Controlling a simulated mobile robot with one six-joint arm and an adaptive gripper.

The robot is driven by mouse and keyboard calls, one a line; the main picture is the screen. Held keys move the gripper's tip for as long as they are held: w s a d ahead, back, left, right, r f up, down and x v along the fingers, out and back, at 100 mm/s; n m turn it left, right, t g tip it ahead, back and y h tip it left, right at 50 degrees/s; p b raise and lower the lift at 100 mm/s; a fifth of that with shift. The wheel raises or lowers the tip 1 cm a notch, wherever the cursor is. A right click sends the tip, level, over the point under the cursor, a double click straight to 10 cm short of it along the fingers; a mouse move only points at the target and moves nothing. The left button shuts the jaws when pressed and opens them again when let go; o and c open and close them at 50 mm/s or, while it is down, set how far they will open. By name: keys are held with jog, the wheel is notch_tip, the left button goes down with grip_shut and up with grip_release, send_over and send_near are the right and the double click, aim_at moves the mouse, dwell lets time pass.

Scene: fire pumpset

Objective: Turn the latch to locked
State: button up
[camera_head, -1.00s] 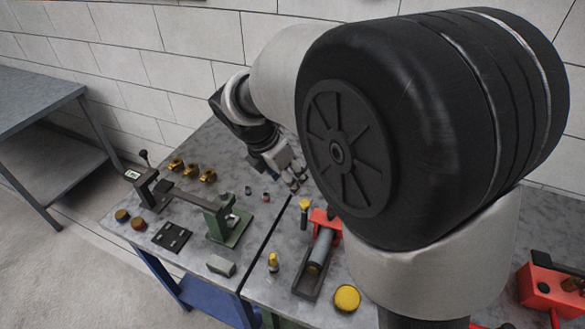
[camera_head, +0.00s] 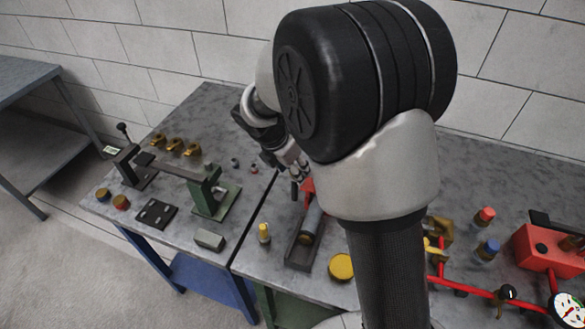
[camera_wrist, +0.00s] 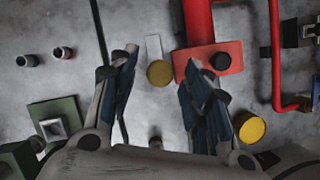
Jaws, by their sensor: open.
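I cannot tell for sure which part is the latch. A dark bracket with an upright black-knobbed lever (camera_head: 123,130) stands at the left of the bench. A flat bar (camera_head: 181,168) runs from it to a green post on a green base (camera_head: 212,193). The green base also shows at the left of the wrist view (camera_wrist: 58,122). My gripper (camera_head: 298,172) hangs above the bench near the red block, well right of the green post. In the wrist view, its fingers (camera_wrist: 160,82) are spread apart and empty, with a brass disc (camera_wrist: 160,74) in view between them.
A red block (camera_wrist: 222,60) and red pipe (camera_wrist: 275,55) lie to the right. A dark trough with a grey cylinder (camera_head: 308,228) and a yellow disc (camera_head: 341,266) sit below my gripper. Brass fittings (camera_head: 175,145) line the bench's back left. A pressure gauge (camera_head: 568,308) is at lower right.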

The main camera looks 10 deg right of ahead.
jog(key=shift+c, duration=0.3)
grip_shut()
